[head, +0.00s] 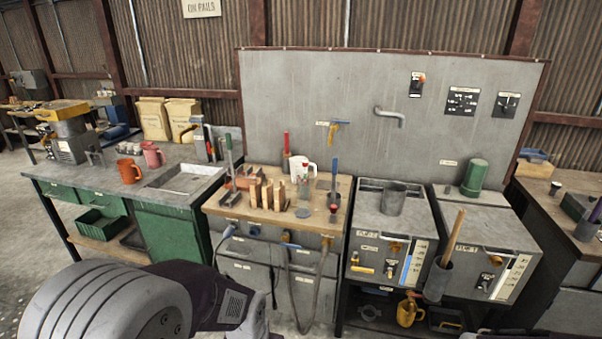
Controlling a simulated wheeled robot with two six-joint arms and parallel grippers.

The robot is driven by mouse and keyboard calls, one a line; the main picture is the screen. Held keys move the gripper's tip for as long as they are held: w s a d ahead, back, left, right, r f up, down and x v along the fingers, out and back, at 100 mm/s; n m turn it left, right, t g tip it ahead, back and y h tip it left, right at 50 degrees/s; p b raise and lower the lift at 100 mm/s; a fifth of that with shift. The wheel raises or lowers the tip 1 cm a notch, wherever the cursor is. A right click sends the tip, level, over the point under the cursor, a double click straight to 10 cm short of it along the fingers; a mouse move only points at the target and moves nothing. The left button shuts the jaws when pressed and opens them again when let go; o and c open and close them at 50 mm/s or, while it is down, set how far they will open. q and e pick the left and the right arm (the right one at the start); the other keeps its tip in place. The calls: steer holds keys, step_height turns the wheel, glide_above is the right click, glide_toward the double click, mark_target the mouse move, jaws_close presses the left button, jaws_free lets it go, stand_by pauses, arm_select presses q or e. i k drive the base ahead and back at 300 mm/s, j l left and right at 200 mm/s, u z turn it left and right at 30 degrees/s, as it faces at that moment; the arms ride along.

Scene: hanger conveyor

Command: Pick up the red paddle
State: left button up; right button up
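A slim upright red piece (286,143), which looks like the handle of the red paddle, stands toward the back of the wooden-topped bench (318,222). Its lower end is hidden behind the wooden blocks and other items. A similar blue handle (334,172) stands to its right, and a green handle (229,152) to its left. My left arm comes in at the bottom left, well below and in front of the bench, and its gripper fingers are not visible. My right gripper is not in view.
Wooden blocks (267,195) and a white-and-red jug (299,168) crowd the bench around the red handle. A grey panel (270,100) rises behind. Left is a sink counter (188,184) with an orange mug (129,171); right are grey tank units (390,225). Hoses hang at the bench front.

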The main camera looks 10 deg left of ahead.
mark_target(286, 154)
steer(key=i+j+z, duration=0.4)
steer(key=i+j, duration=0.7)
steer(key=j, duration=0.1)
